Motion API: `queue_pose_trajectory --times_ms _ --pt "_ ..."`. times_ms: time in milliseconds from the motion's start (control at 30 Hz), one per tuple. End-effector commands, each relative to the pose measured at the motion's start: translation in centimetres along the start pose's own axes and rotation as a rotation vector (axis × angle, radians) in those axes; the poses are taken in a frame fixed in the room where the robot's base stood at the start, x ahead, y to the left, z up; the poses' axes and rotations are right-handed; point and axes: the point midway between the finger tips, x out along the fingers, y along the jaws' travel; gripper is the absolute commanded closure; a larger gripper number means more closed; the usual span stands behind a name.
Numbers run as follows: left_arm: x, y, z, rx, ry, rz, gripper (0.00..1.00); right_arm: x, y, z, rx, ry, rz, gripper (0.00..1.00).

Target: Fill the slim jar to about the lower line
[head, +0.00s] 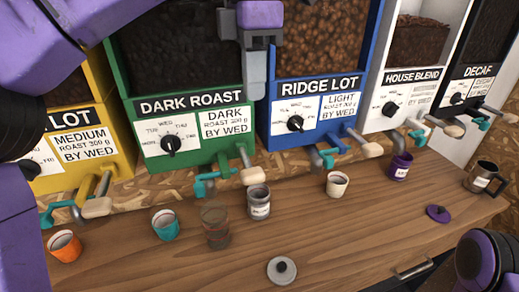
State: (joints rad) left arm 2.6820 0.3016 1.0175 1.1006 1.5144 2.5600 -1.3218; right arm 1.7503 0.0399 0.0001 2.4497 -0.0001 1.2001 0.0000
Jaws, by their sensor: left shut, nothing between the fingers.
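A clear, slim jar (215,228) stands upright on the wooden counter, below and in front of the green dark roast dispenser (128,103). Brownish tones show through its wall; I cannot tell lines from contents. My left gripper (258,92) is shut and empty, pointing down in front of the border between the green dispenser and the blue ridge lot dispenser (266,121). It is well above the jar and apart from it. The green dispenser's spout has a teal part and a pale-ended lever (252,175). My right gripper is out of view; only part of my right arm shows at lower right.
Orange cup (64,246), teal cup (166,226), grey labelled jar (259,206), cream cup (337,185), purple cup (400,168) and metal mug (480,179) line the counter (350,235). A grey lid (282,275) and purple lid (437,214) lie nearer. Yellow, white and black dispensers flank.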

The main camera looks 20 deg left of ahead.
Motion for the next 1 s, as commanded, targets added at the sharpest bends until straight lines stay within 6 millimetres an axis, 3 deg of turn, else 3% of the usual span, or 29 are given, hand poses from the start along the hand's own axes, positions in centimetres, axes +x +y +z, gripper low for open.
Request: queue_pose_trajectory --times_ms 167,700,1000 --pt "0.6 0.5 0.3 0.0 0.003 -0.003 1.0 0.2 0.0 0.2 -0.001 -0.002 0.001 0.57" --pt "11.3 0.8 0.2 -0.003 0.006 -0.006 1.0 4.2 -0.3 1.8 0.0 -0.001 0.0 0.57" --pt "14.3 0.8 0.2 -0.004 0.005 -0.004 1.0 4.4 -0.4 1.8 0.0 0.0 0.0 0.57"
